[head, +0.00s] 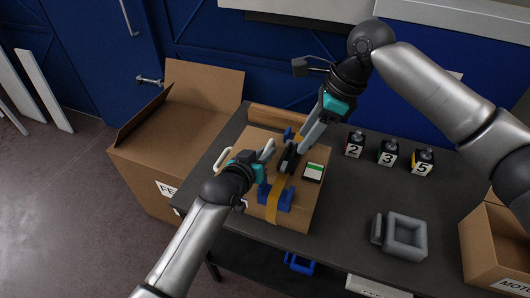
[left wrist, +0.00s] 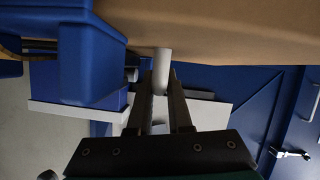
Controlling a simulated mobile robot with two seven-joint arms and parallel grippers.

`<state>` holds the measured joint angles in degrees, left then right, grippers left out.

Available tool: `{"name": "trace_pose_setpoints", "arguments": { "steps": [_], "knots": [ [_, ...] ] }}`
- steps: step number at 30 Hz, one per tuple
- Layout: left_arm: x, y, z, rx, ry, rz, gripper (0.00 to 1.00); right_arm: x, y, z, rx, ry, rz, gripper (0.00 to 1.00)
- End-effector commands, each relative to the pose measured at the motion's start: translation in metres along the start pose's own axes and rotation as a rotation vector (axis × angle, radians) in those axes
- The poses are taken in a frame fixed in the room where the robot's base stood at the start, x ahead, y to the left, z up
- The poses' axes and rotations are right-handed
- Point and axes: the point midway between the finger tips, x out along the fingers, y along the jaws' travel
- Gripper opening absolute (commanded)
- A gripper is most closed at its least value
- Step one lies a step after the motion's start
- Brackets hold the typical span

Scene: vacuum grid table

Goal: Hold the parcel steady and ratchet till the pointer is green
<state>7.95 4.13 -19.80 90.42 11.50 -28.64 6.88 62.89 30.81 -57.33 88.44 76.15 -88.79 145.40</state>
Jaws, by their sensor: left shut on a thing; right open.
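The cardboard parcel (head: 305,205) sits on the dark table, with a yellow strap (head: 272,208) over it and blue corner pieces (head: 277,196) under the strap. A dark ratchet (head: 288,158) lies on the strap. A small white-and-green gauge card (head: 314,172) is on the parcel's right part; its pointer is too small to read. My left gripper (head: 267,152) is over the parcel's left part. In the left wrist view it is shut on a pale bar (left wrist: 161,66) close to the cardboard. My right gripper (head: 302,148) is open at the ratchet; its fingertips are partly hidden.
Open cartons stand left (head: 150,150) and right (head: 498,245). The table between parcel and frame is clear.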

Motion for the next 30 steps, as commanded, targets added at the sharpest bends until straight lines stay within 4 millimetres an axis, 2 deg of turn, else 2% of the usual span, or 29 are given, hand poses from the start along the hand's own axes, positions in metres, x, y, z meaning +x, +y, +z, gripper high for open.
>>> {"name": "trace_pose_setpoints", "arguments": {
  "steps": [1,3,30],
  "knots": [
    [-0.0001,-0.0001,0.0002,0.000,0.000,0.000,0.06,0.0000,0.0000,0.0000,0.000,0.000,0.000,0.50],
    [-0.0001,-0.0001,0.0002,0.000,0.000,0.000,0.00,0.0000,0.0000,0.0000,0.000,0.000,0.000,0.50],
    [-0.0001,-0.0004,0.0004,0.000,-0.001,-0.001,0.00,0.0000,0.0000,0.0000,0.000,0.000,0.000,0.50]
  ]
}}
